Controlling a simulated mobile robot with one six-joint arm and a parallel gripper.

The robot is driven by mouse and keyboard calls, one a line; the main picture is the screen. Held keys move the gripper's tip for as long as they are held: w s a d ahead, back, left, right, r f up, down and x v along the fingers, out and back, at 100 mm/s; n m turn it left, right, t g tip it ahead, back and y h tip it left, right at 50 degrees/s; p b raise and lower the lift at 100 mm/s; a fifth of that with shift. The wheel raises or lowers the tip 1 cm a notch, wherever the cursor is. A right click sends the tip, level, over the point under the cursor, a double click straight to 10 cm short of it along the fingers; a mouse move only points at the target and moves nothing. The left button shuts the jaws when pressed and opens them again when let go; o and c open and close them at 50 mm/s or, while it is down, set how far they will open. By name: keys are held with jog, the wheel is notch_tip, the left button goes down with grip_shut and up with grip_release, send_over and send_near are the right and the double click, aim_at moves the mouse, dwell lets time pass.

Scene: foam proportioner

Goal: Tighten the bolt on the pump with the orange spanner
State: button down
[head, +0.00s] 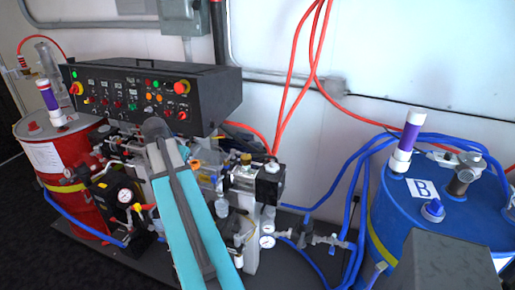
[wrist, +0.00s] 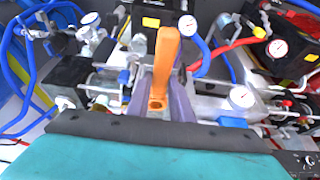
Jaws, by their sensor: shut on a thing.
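The orange spanner (wrist: 165,58) stands out from between my gripper's (wrist: 160,98) two purple-grey fingers in the wrist view. The fingers are shut on its lower end, where a small hole shows. Its far end reaches over the pump machinery (wrist: 130,82); I cannot tell whether it touches anything. In the head view my teal-covered arm hides the gripper and most of the spanner; a small orange patch (head: 195,164) shows just right of the arm. I cannot make out the bolt in either view.
A black control panel (head: 150,92) stands behind the machinery. A red drum (head: 45,150) is at left and a blue drum (head: 440,215) at right. Gauges (head: 267,242), blue hoses (head: 350,190) and red hoses (head: 300,70) crowd the space around the arm.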

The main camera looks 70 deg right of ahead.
jog(key=s+d+r+m+g+p, duration=0.1)
jog(key=s+d+m, duration=0.3)
jog(key=s+d, duration=0.5)
jog(key=s+d+r+m+g+y+p, duration=0.1)
jog(key=s+d+m, duration=0.4)
jog(key=s+d, duration=0.5)
jog(key=shift+s+d+r+g+p, duration=0.15)
jog(key=shift+s+r+g+p, duration=0.5)
jog(key=shift+s, duration=0.55)
jog(key=shift+f, duration=0.35)
jog(key=shift+f+b, duration=1.5)
jog(key=shift+f, duration=1.45)
jog(key=shift+f, duration=0.2)
jog(key=shift+d+m, duration=0.1)
jog(key=shift+m, duration=0.2)
jog(key=shift+w+d+m+g+y, duration=0.25)
jog(key=shift+w+d+m+y, duration=0.1)
jog(key=shift+m, duration=0.45)
